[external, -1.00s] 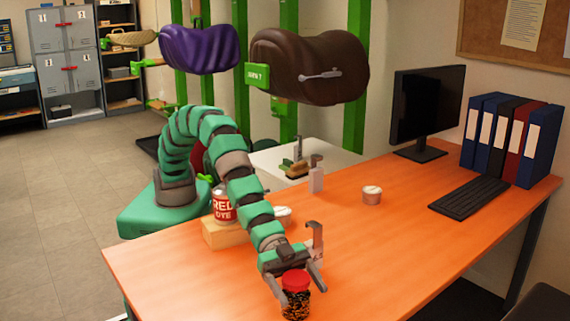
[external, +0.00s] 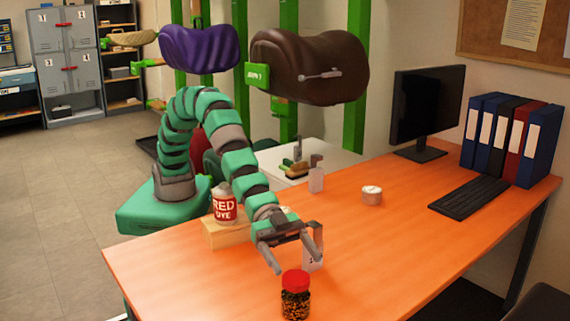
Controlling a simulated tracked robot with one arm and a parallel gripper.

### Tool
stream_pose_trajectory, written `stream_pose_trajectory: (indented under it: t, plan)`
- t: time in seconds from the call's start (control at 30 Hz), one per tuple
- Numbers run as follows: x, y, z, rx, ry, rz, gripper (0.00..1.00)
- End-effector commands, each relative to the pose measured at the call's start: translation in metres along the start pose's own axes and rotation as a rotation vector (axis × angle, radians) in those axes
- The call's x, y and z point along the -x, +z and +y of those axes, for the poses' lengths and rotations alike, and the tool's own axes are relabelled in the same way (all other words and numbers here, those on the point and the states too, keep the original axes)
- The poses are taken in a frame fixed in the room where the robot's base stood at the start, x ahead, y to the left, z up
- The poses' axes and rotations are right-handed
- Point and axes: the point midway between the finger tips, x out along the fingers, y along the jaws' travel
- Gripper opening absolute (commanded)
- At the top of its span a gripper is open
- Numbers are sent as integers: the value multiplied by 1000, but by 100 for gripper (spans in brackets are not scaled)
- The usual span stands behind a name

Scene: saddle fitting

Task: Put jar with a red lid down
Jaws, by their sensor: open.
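The jar with a red lid (external: 295,296) stands upright on the orange table (external: 390,250) near its front edge. It has dark, speckled contents. My gripper (external: 298,265) is open and empty, just behind and above the jar in the picture. Its two fingers are spread apart and do not appear to touch the jar.
A red dye can (external: 224,205) stands on a wooden block (external: 226,236) left of my arm. A small white tub (external: 372,195), keyboard (external: 469,198), monitor (external: 427,108) and binders (external: 510,138) are farther right. The table's right front is clear.

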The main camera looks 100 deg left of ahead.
Motion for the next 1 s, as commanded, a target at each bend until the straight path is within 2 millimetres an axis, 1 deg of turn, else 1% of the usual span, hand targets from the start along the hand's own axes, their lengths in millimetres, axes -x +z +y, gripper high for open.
stream_pose_trajectory:
  t: [0.03, 0.1, 0.4, 0.47, 0.57, 0.67, 0.7, 0.77, 0.8, 0.87, 0.9, 0.97, 1.0]
  plan:
    - [3, -9, 0, 0, 0, 1, 76]
    - [4, -13, 0, 1, 0, -2, 76]
    - [6, -16, -1, 2, -2, -4, 76]
    - [9, -21, -8, 4, -11, -2, 76]
    - [24, -41, -36, 14, -50, 6, 76]
    - [56, -74, -84, 31, -118, 14, 76]
    - [72, -88, -105, 39, -150, 17, 76]
    - [100, -110, -138, 53, -200, 23, 76]
    - [119, -122, -158, 62, -232, 23, 76]
    - [151, -142, -185, 75, -280, 29, 76]
    - [171, -152, -202, 85, -312, 27, 76]
    - [206, -170, -226, 96, -359, 35, 76]
    - [228, -178, -241, 106, -391, 34, 76]
